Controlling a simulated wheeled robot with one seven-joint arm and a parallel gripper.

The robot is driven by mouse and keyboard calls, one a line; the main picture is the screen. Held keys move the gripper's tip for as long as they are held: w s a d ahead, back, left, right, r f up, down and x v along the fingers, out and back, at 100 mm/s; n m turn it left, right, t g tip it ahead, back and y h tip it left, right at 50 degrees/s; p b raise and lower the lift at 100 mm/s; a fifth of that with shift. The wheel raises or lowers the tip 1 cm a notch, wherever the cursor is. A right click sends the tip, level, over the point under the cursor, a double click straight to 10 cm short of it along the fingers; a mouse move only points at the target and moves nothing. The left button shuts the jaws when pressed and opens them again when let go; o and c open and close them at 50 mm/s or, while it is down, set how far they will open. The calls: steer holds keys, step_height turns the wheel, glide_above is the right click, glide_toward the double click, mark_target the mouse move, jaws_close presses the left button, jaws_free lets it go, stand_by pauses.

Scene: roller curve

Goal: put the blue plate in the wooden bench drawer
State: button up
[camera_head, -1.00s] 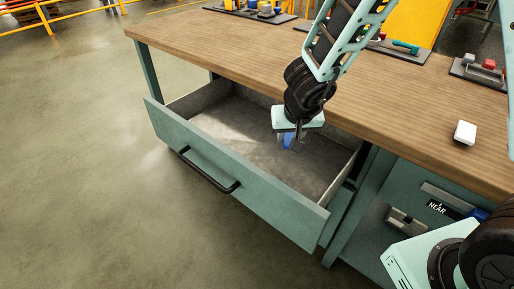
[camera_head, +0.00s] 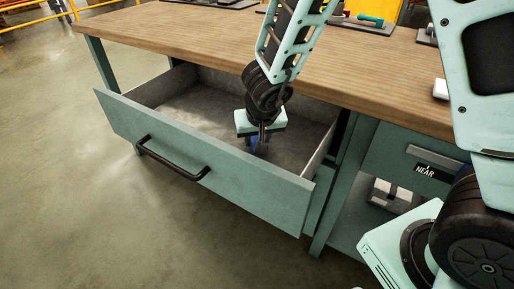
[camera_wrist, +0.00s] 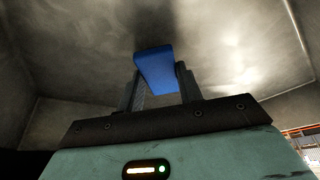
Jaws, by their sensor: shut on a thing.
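The wooden-topped bench (camera_head: 330,75) has its teal drawer (camera_head: 205,162) pulled open, with a black handle on the front. My gripper (camera_head: 262,138) points down into the open drawer, right of its middle. It is shut on the blue plate (camera_head: 254,141), which is small and flat in the head view. In the wrist view the blue plate (camera_wrist: 155,70) sits between the two fingers (camera_wrist: 158,92), with the grey drawer floor (camera_wrist: 85,60) beyond it. I cannot tell whether the plate touches the floor.
The drawer floor to the left of my gripper (camera_head: 190,105) is bare. The bench top lies close behind my arm. A white block (camera_head: 440,89) sits on the bench's right part. A shelf with a grey-white object (camera_head: 392,195) and a "NEAR" label (camera_head: 426,171) is at the right.

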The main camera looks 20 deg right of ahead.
steer(key=shift+f+b, duration=0.3)
steer(key=shift+f, duration=0.55)
steer(key=shift+f, duration=0.15)
steer(key=o, duration=1)
steer(key=shift+o, duration=0.2)
